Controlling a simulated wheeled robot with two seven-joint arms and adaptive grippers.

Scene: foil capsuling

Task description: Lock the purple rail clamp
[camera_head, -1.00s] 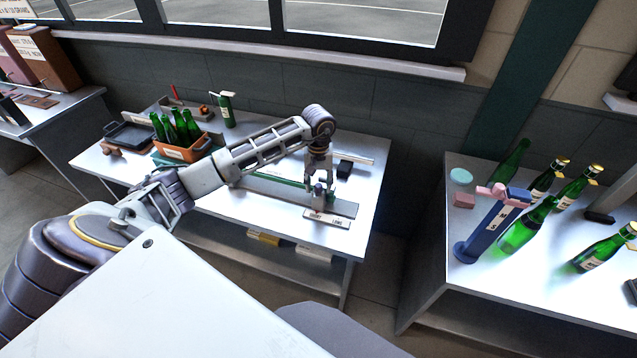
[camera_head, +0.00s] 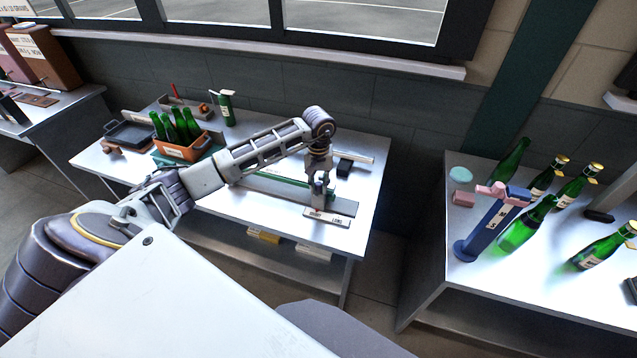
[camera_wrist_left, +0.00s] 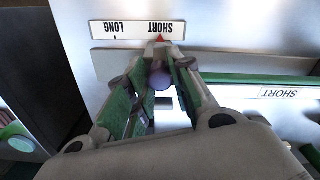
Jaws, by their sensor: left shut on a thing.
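My left gripper (camera_head: 320,200) reaches down over the near right part of the left table. In the left wrist view its fingers (camera_wrist_left: 164,62) are shut on the dark purple, rounded knob of the rail clamp (camera_wrist_left: 160,76). The fingers hide much of the clamp, and I cannot tell whether it is locked. A grey rail plate (camera_wrist_left: 112,62) lies under it. A white SHORT/LONG label (camera_wrist_left: 130,29) lies along the plate's edge, with a red pointer (camera_wrist_left: 160,38) at its SHORT end. My right gripper is not in view.
A green strip (camera_head: 275,186) and a black block (camera_head: 345,165) lie near the gripper. An orange crate of green bottles (camera_head: 183,150) stands further left. Another table on the right holds several bottles and a blue stand (camera_head: 488,232). A gap separates the tables.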

